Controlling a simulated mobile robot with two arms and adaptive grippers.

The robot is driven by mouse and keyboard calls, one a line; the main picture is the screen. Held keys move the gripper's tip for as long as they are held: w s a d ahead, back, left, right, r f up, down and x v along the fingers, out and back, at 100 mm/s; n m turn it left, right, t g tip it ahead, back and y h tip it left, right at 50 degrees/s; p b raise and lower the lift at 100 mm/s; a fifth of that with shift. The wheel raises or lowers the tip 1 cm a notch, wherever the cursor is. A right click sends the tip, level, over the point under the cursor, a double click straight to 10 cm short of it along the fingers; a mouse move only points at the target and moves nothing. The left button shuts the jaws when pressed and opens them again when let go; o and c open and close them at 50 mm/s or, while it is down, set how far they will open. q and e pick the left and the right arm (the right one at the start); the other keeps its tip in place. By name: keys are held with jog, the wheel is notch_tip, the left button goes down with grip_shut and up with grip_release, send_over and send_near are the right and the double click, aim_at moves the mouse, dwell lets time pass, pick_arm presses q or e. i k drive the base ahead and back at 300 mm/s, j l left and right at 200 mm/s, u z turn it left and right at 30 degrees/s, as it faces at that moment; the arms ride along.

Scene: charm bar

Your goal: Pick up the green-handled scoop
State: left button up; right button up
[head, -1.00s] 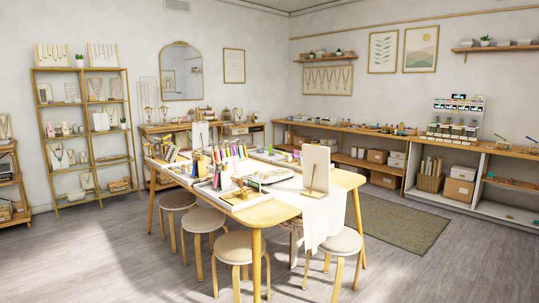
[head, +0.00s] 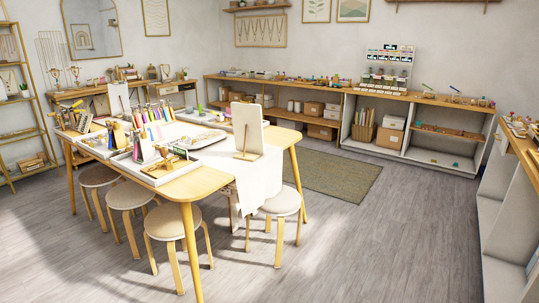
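I cannot make out a scoop with certainty at this distance. Small items with thin coloured, slanted handles (head: 428,89) stand on the long back counter (head: 300,83), right of the display rack; a greenish tint shows on one, but its shape is too small to tell. More small coloured items lie along the same counter. Neither of my grippers is in view.
A wooden table (head: 205,180) with trays, pens and an upright board (head: 247,128) stands at left centre. Round stools (head: 172,223) crowd its near side. Another shelf counter (head: 505,190) runs along the right edge. The grey floor (head: 390,240) between is clear.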

aim_at(201, 115)
jog(key=i+l+z, duration=0.15)
jog(key=i+z, duration=0.9)
jog(key=i, duration=1.15)
jog(key=i+l, duration=0.15)
jog(key=i, duration=1)
